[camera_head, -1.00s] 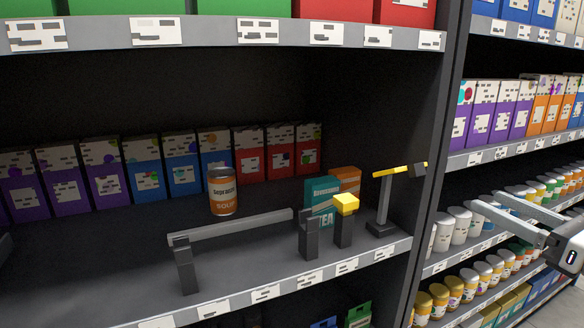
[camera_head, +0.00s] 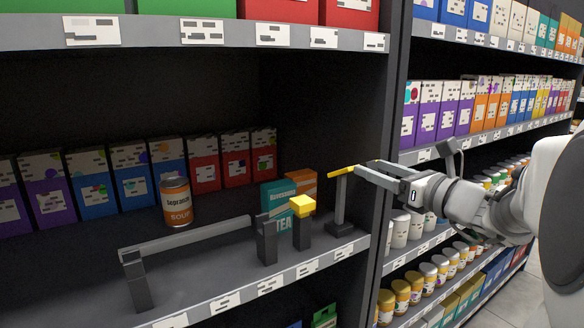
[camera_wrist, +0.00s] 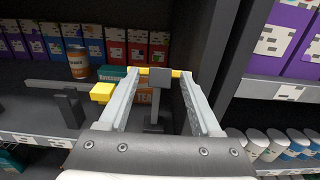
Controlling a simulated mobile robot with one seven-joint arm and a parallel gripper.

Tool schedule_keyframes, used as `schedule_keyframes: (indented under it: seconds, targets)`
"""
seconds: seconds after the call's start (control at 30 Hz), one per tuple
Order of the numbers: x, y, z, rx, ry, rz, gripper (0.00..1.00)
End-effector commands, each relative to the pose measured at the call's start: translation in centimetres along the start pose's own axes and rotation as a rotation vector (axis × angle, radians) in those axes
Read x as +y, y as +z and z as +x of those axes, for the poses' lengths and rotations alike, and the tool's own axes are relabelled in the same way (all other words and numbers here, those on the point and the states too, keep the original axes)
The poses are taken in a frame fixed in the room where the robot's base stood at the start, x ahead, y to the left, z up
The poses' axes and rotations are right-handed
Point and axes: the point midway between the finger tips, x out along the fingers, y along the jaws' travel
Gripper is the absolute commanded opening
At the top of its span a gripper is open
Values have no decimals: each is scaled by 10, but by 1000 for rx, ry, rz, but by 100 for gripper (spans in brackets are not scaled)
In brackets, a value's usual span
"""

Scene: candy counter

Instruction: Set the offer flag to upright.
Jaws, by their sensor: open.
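The offer flag appears to be the yellow bar (camera_head: 342,171) lying about level on top of a dark post with a flat base, at the right end of the middle shelf. In the wrist view the bar (camera_wrist: 147,70) runs across between my fingertips, with a dark block (camera_wrist: 158,78) at its middle. My gripper (camera_head: 362,169) is open, its fingers reaching left to the bar's right end. The wrist view shows the gripper (camera_wrist: 159,73) with one finger on each side of the dark block. I cannot tell whether the fingers touch the bar.
A yellow block (camera_head: 302,206) tops a short dark post just left of the flag's stand. A grey rail (camera_head: 190,239) runs along the shelf front. A soup can (camera_head: 177,202) and a teal tea box (camera_head: 279,200) stand behind. A dark upright panel (camera_head: 391,150) rises close right.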

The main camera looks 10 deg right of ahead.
Motion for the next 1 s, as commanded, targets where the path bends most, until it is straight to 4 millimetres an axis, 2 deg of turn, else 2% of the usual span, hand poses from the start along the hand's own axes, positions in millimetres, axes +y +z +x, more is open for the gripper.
schedule_keyframes:
  seconds: [0.13,0.4,0.5,1.0]
  targets:
    - [0,0,0,0,0,0,63]
    - [0,0,0,0,0,0,15]
    - [0,0,0,0,0,0,0]
    - [0,0,0,0,0,0,0]
